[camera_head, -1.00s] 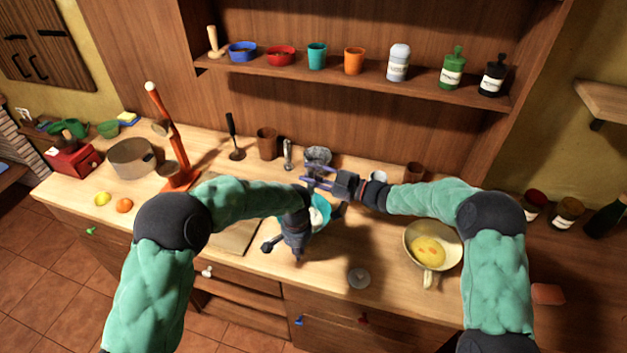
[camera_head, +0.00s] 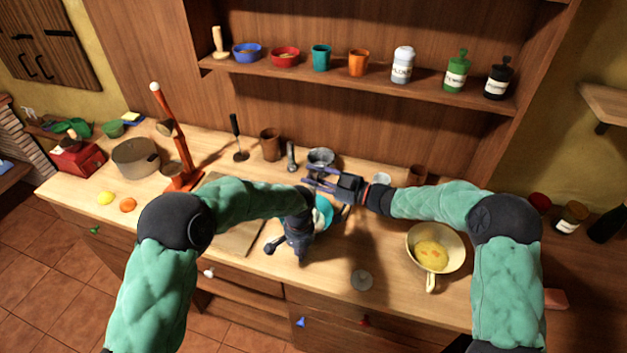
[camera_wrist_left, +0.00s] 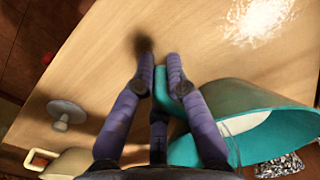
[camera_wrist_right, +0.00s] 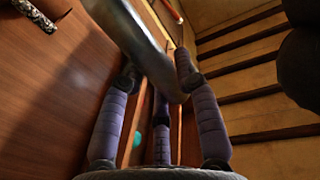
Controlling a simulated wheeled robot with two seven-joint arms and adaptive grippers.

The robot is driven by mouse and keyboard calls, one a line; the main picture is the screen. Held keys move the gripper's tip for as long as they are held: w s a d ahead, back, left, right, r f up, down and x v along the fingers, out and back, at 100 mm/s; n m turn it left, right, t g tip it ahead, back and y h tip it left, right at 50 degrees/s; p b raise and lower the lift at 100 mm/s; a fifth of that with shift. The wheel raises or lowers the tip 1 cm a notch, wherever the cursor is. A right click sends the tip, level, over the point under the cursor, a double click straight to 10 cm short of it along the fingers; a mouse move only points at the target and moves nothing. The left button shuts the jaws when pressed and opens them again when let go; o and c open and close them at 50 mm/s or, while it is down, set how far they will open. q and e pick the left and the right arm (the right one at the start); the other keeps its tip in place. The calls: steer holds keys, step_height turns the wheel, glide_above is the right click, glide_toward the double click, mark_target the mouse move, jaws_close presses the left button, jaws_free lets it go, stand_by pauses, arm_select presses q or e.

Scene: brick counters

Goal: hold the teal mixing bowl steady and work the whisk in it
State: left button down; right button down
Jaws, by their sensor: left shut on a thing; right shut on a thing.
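The teal mixing bowl (camera_head: 325,212) is on the counter, largely hidden by my arms in the head view. In the left wrist view the teal bowl (camera_wrist_left: 265,130) shows its rim and part of its inside. My right gripper (camera_head: 320,183) is above the bowl's far side. In the right wrist view it is shut on a grey metallic handle (camera_wrist_right: 145,50), taken as the whisk's. The whisk's wires are not clear.
A pale pan (camera_head: 432,250) stands right of the bowl. A grey metal pot (camera_head: 320,158) and a brown cup (camera_head: 269,142) stand behind it. A board (camera_head: 238,235) lies left of the bowl.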

steer(key=shift+r, duration=4)
arm_select(q)
steer(key=c, duration=1.2)
jaws_free()
steer(key=shift+r, duration=0.15)
step_height(320, 180, up, 12)
steer(key=shift+f, duration=0.1)
